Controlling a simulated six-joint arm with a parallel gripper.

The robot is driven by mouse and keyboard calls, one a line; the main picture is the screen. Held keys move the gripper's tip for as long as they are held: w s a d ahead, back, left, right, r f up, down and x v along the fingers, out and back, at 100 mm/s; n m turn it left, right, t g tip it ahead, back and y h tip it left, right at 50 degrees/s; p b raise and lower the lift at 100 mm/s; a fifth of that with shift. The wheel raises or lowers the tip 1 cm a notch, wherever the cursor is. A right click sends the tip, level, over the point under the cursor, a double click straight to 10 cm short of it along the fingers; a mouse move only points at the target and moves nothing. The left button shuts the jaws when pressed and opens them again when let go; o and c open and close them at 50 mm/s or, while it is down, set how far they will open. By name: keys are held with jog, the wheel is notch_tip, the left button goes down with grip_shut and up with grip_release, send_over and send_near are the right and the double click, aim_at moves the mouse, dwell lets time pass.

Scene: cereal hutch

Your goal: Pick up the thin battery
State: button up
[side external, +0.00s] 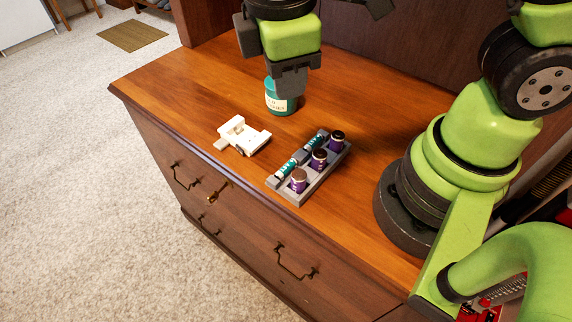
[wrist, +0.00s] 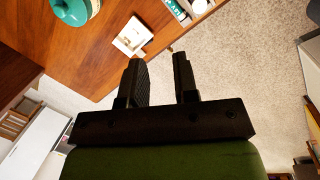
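Two slim teal cylinders with white lettering, which look like the thin batteries, lie end to end along the left side of a grey tray (side external: 314,188). One is nearer the front (side external: 287,168) and one is farther back (side external: 316,141). In the wrist view, part of the tray and its contents (wrist: 178,10) is cut off at the top edge. My gripper (side external: 292,90) is high above the hutch top, behind the tray and overlapping the teal jar in the side view. In the wrist view its fingers (wrist: 158,78) are apart with nothing between them.
A teal jar (side external: 280,98) stands behind. A white object (side external: 243,136) lies left of the tray, near the front edge (side external: 190,147). Bare wood (side external: 180,85) is free at left.

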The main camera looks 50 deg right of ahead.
jog(key=a+f+n+h, duration=0.2)
jog(key=a+f+n, duration=0.1)
jog(key=f+n, duration=0.4)
send_near(287, 165)
jog(key=shift+w+d+f+g+h, duration=0.15)
jog(key=shift+d+f, duration=0.1)
jog(key=shift+f, duration=0.35)
jog(key=shift+w+d+f+g+h, duration=0.15)
jog(key=shift+d+f, duration=0.1)
jog(key=shift+f, duration=0.4)
jog(key=x, duration=0.6)
jog(key=shift+s+a+f, duration=0.1)
jog(key=shift+a, duration=0.05)
grip_shut()
